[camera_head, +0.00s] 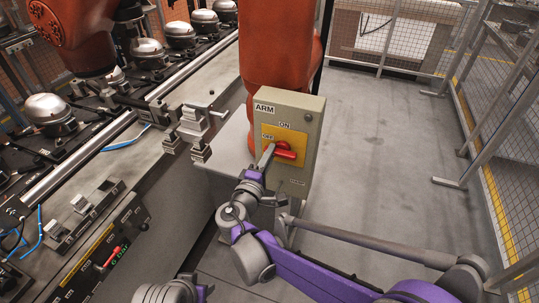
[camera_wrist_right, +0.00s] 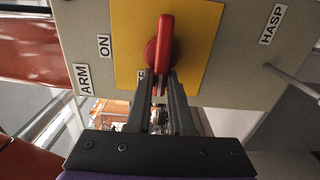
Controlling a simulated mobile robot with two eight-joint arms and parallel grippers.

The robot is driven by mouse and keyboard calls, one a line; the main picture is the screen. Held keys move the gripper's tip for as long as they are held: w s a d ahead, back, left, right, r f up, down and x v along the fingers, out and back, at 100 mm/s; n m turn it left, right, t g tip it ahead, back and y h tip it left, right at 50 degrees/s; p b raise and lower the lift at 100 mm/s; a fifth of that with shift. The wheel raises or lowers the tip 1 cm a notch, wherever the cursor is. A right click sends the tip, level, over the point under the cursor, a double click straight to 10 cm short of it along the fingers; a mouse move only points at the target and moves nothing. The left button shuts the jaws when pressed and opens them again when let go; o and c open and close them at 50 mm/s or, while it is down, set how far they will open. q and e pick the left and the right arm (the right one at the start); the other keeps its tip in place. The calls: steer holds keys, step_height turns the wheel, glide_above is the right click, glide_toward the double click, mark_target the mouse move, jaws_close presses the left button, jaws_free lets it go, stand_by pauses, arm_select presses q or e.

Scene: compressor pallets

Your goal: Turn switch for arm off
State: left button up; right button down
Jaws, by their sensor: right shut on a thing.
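The grey switch box labelled ARM (camera_head: 310,125) has a yellow plate (camera_head: 296,138) with ON above and OFF at the left. Its red switch handle (camera_head: 286,154) lies roughly level across the plate, its left end beside OFF, not pointing up at ON. My right gripper (camera_head: 268,156) reaches the handle from the left. In the right wrist view the fingers (camera_wrist_right: 160,85) are shut on the near end of the red handle (camera_wrist_right: 162,45), and a finger partly covers the OFF label. My left gripper is not in view.
An orange robot column (camera_head: 280,50) stands behind the box. A conveyor (camera_head: 95,145) with several compressors runs along the left. A mesh fence (camera_head: 500,130) bounds the right side. The grey floor (camera_head: 400,130) between is clear. A HASP label (camera_wrist_right: 271,25) marks the box near a thin rod.

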steer(key=c, duration=0.8)
jaws_free()
steer(key=shift+d, duration=0.1)
steer(key=v, duration=1)
steer(key=shift+s+b, duration=0.35)
steer(key=shift+b, duration=0.05)
steer(key=s+d+f+m+g+p, duration=0.1)
steer(key=s+d+f+m+g, duration=0.15)
steer(key=d, duration=0.35)
steer(key=s+d+f+m+g+p, duration=0.1)
steer(key=d+g, duration=0.2)
steer(key=d, duration=0.3)
steer(key=s+d+f+m+g, duration=0.1)
steer(key=d+f+m+g, duration=0.1)
steer(key=d, duration=0.5)
steer(key=s+d+f+m+g+y+p, duration=0.1)
steer(key=s+d+m+g+y, duration=0.1)
steer(key=s+m, duration=0.2)
steer(key=s+d+f+m+g+y+p, duration=0.2)
steer(key=s+m, duration=0.3)
steer(key=s, duration=0.5)
steer(key=shift+s+f+y, duration=0.3)
steer(key=shift+s+y, duration=0.05)
steer(key=shift+y, duration=0.45)
